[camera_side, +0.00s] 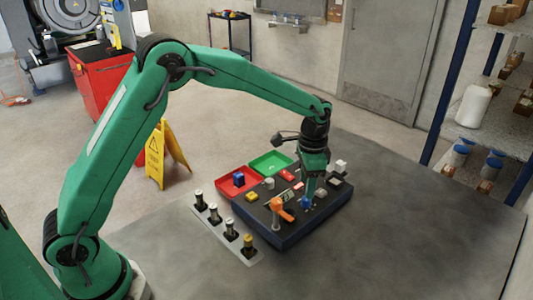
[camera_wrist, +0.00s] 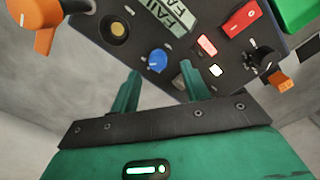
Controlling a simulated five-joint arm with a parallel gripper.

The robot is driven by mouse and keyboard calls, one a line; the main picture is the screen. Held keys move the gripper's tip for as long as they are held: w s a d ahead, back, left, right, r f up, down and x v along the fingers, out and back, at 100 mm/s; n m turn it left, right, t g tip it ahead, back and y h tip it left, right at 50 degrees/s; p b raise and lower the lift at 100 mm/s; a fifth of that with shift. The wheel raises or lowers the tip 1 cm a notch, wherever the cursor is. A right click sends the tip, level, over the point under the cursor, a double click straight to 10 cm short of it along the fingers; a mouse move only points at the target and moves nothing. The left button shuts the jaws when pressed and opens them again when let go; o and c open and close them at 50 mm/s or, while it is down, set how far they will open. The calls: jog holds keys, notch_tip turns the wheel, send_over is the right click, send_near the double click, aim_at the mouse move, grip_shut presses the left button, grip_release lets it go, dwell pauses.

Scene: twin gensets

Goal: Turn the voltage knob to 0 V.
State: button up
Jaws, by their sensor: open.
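A blue round knob (camera_wrist: 157,60) with a white pointer mark sits on the dark control panel (camera_wrist: 190,75). It also shows in the side view (camera_side: 306,204); I cannot read which knob is labelled for voltage. My gripper (camera_wrist: 160,72) is open, its two green fingers pointing at the panel on either side of the blue knob in the wrist view, with nothing between them. Whether the fingertips reach the knob's height is unclear. In the side view my gripper (camera_side: 309,192) hangs over the panel's front right, partly hiding it.
An orange lever (camera_side: 281,209) stands close left of the gripper. A display (camera_wrist: 172,14), a red switch (camera_wrist: 240,18) and a yellow button (camera_wrist: 115,28) are nearby. Red (camera_side: 256,187) and green (camera_side: 258,164) trays lie at the back left. Bare table lies right.

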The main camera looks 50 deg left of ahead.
aim_at(306, 201)
jog(key=shift+d+f, duration=0.1)
jog(key=shift+f, duration=1.95)
jog(key=c, duration=1)
